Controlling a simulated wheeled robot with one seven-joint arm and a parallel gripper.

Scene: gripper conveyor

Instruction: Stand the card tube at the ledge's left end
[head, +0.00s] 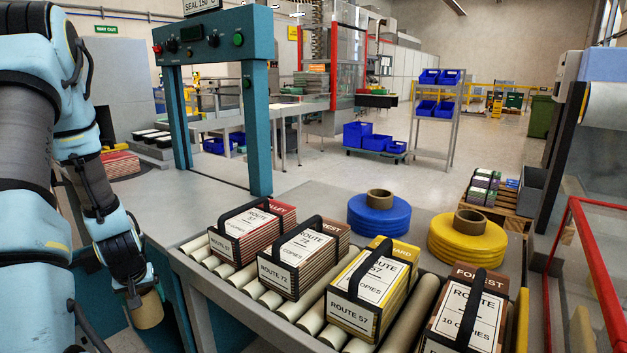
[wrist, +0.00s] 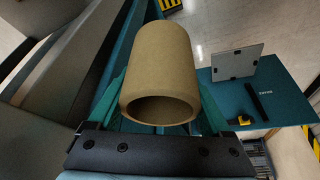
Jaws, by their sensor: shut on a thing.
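The card tube (wrist: 158,68) is a plain brown, hollow cylinder. In the wrist view it fills the middle, with its open end facing the camera. My gripper (wrist: 160,108) is shut on it, with a teal finger on either side. In the head view my gripper (head: 134,292) hangs low at the left, beside the conveyor frame, and the tube (head: 149,311) sticks out below it, slightly tilted. The tube is held clear of the conveyor's top. I cannot tell for certain which surface is the ledge.
Strapped card bundles (head: 297,262) stand in a row on the conveyor rollers (head: 310,318). Blue (head: 379,217) and yellow (head: 467,240) tape rolls lie behind them. A teal sealer frame (head: 258,130) rises behind. The wrist view shows a teal worktop (wrist: 285,95) with a grey panel and yellow tool.

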